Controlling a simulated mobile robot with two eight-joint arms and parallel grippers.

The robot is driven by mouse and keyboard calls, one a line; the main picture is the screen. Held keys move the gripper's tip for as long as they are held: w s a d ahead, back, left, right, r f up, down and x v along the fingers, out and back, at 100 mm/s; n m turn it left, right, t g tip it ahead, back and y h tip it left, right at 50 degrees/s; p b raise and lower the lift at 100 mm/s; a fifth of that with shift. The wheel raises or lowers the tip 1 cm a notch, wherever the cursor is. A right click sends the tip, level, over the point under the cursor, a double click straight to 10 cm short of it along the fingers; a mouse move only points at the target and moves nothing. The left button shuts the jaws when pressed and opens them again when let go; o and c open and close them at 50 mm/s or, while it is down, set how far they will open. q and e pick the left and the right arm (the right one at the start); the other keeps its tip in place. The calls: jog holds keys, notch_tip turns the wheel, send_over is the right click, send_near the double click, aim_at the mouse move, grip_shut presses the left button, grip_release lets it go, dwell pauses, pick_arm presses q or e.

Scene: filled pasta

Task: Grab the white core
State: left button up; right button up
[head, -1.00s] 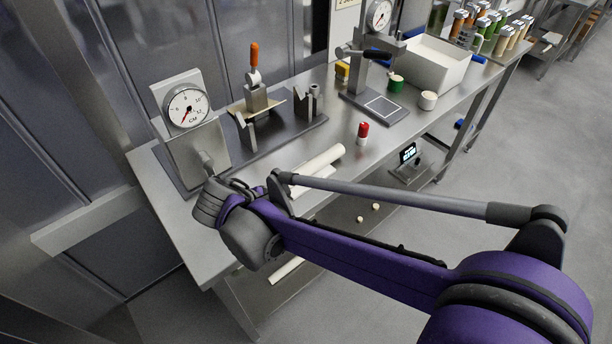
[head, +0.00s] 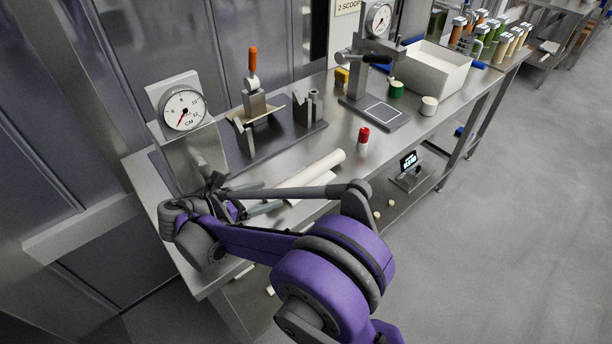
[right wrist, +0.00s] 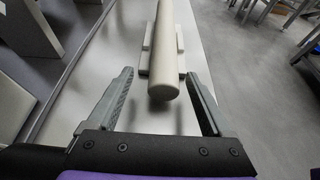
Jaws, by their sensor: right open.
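The white core (head: 322,166) is a long pale cylinder lying near the front left of the steel worktable. In the right wrist view the core (right wrist: 165,62) points its round near end at me and lies over a pale flat block (right wrist: 148,48). My right gripper (right wrist: 159,76) is open, with one finger on each side of the core's near end, and a gap shows on both sides. In the head view my right gripper (head: 272,195) is at the core's left end, partly covered by my purple arm. My left gripper is not in view.
A dial gauge on a stand (head: 183,110) and a metal fixture with an orange handle (head: 253,62) stand behind the core. A red-and-white cylinder (head: 363,140) stands to its right. A press (head: 375,60) and white bin (head: 432,75) stand farther right.

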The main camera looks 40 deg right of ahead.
aim_at(282, 190)
jog(key=x, duration=0.5)
jog(key=shift+s+d+r, duration=0.15)
jog(key=shift+s+r, duration=0.15)
jog(key=shift+r, duration=0.15)
jog(key=shift+d+f, duration=0.15)
jog(key=shift+d, duration=0.2)
grip_shut()
